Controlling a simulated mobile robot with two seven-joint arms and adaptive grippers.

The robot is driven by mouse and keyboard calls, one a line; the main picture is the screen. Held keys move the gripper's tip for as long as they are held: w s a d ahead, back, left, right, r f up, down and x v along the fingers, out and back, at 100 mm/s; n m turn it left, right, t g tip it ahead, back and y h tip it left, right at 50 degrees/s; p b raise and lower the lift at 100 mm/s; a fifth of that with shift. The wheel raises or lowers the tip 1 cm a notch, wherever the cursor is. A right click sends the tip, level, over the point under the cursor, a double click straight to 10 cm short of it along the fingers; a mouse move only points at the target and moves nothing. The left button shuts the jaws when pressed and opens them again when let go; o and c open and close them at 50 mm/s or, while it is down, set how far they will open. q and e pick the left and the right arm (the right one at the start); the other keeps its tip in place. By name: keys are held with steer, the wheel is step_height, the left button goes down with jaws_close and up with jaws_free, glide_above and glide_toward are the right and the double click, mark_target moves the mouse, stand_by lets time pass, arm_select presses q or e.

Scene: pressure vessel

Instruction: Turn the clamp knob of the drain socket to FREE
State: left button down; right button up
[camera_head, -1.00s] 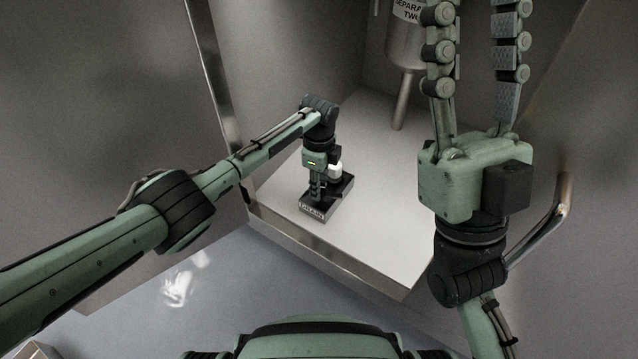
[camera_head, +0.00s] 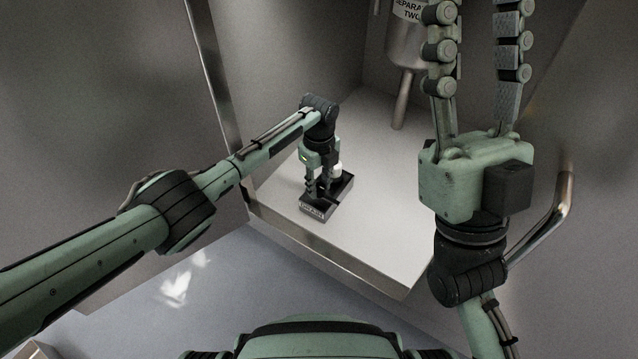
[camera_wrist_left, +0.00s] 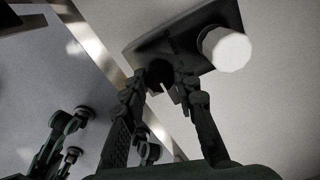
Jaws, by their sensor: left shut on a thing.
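The drain socket (camera_head: 336,200) is a dark block with a white label on its front edge, standing on the pale shelf. It also shows at the top of the left wrist view (camera_wrist_left: 150,45). My left gripper (camera_head: 318,194) points down over its front part. In the left wrist view its two fingers close on a small dark round part, the clamp knob (camera_wrist_left: 158,72), mostly hidden between the fingertips. The knob's marking cannot be read. My right gripper (camera_head: 478,25) is raised at the right, its fingers apart and empty, tips at the picture's top edge.
A white cylinder (camera_wrist_left: 226,48) stands on the socket block, close beside the left fingers. A metal vessel (camera_head: 403,45) with a downpipe hangs at the back. The shelf (camera_head: 375,220) is otherwise clear. A curved metal rail (camera_head: 545,225) is at the right.

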mark_target(319, 187)
arm_select(q)
steer(key=c, duration=1.2)
jaws_free()
step_height(319, 187, up, 12)
steer(key=shift+r, duration=0.1)
steer(key=shift+s, duration=0.15)
